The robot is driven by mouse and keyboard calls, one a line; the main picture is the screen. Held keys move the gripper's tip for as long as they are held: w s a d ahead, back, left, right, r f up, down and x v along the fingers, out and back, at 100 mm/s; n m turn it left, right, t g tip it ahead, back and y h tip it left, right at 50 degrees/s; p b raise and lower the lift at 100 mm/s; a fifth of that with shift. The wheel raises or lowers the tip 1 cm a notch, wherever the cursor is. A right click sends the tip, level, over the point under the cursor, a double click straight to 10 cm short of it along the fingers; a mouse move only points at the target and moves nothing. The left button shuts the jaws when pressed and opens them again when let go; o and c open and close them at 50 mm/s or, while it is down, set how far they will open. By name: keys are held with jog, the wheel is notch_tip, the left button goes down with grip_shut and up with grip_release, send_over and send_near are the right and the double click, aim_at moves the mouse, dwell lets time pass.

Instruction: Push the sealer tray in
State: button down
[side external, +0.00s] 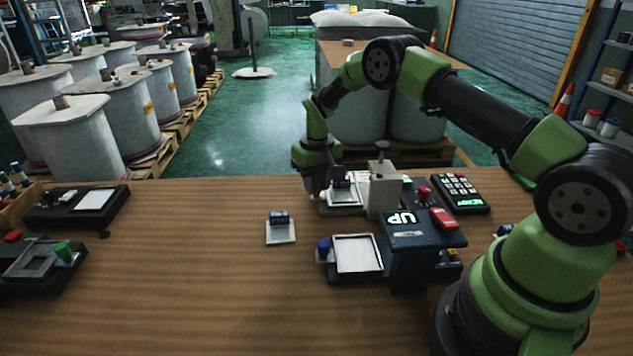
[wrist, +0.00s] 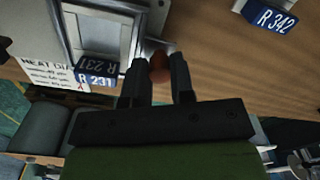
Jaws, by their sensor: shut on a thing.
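The sealer tray (side external: 345,204) is a pale, framed plate at the back of the dark machine, with a small dark block (side external: 342,183) on it. In the wrist view the tray's metal frame (wrist: 139,30) is at upper left, and the block (wrist: 97,66) is labelled R 231. My gripper (wrist: 157,72) has its two fingers on either side of an orange-brown knob (wrist: 159,66) at the tray's edge. In the side view my gripper (side external: 314,188) points down at the tray's left side; the fingertips are hard to make out there.
A second tray (side external: 358,253) with a blue knob sits nearer the camera, beside a machine showing UP (side external: 403,218). A block labelled R 342 (wrist: 268,17) lies on a pale square to the left. A grey post (side external: 383,188) stands right of the sealer tray.

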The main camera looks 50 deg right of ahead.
aim_at(334, 193)
jog(key=shift+s+d, duration=1.4)
jog(key=shift+d, duration=0.05)
jog(key=c, duration=1)
grip_release()
jog(key=shift+o, duration=0.2)
notch_tip(334, 193, up, 10)
jog(key=shift+c, duration=0.3)
